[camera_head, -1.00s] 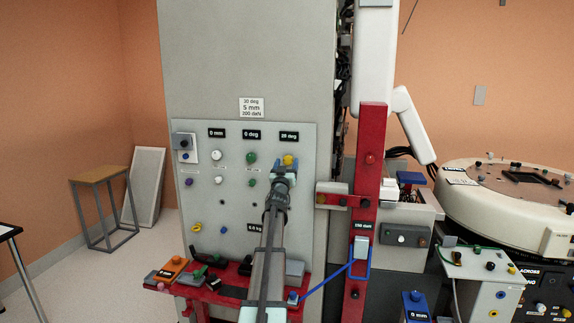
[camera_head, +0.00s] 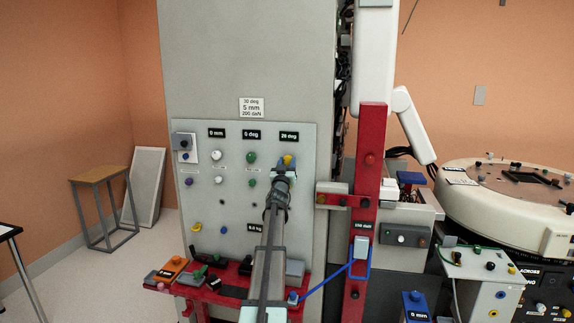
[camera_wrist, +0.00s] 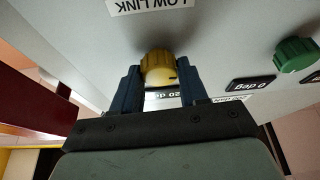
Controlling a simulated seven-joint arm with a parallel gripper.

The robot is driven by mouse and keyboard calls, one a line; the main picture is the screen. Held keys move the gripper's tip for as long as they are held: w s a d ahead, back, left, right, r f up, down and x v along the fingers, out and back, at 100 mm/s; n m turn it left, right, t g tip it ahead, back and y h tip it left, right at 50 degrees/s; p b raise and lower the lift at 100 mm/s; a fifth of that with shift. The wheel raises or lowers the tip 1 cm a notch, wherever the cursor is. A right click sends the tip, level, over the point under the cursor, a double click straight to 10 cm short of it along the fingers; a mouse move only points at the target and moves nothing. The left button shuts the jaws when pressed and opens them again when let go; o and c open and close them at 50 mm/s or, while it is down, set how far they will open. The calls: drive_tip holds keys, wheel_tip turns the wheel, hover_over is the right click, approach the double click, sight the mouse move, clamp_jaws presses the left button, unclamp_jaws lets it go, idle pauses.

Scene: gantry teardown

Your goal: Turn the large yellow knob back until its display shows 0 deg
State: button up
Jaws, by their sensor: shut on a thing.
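The large yellow knob (camera_head: 288,160) is at the upper right of the grey panel, and its top shows above my gripper (camera_head: 286,168). In the wrist view the ribbed yellow knob (camera_wrist: 157,65) sits between the two dark blue fingers of my gripper (camera_wrist: 160,80), which are shut on its sides. A dark mark shows on the knob's face. The black display (camera_head: 289,136) above the knob reads a value in the twenties of degrees; its last digit is too small to be sure of. In the wrist view this display is upside down and partly hidden by the gripper.
A green knob (camera_head: 252,158) under a "0 deg" display (camera_head: 251,135) and a white knob (camera_head: 216,155) are to the left on the panel. A red post (camera_head: 369,180) stands close on the right. A red shelf (camera_head: 228,290) with small parts lies below.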

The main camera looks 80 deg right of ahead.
drive_tip(key=shift+m+g, duration=0.4)
drive_tip(key=shift+m, duration=0.1)
drive_tip(key=m+g, duration=0.2)
drive_tip(key=m, duration=0.2)
drive_tip(key=shift+w+m, duration=0.15)
drive_tip(key=shift+m, duration=0.15)
drive_tip(key=m+g, duration=0.1)
drive_tip(key=m, duration=0.2)
drive_tip(key=m+g+y, duration=0.1)
drive_tip(key=m+g, duration=0.1)
drive_tip(key=m, duration=0.1)
drive_tip(key=m+y, duration=0.1)
drive_tip(key=m, duration=0.2)
drive_tip(key=m+g+y, duration=0.1)
drive_tip(key=m, duration=0.1)
drive_tip(key=shift+w+r+m+g, duration=0.15)
drive_tip(key=shift+m+g, duration=0.15)
drive_tip(key=shift+m, duration=0.1)
drive_tip(key=shift+m+g+y, duration=0.3)
drive_tip(key=shift+m+y, duration=0.5)
drive_tip(key=shift+m, duration=0.9)
drive_tip(key=o, duration=1.1)
drive_tip(key=shift+r, duration=0.1)
drive_tip(key=shift+c, duration=0.2)
drive_tip(key=shift+a, duration=0.1)
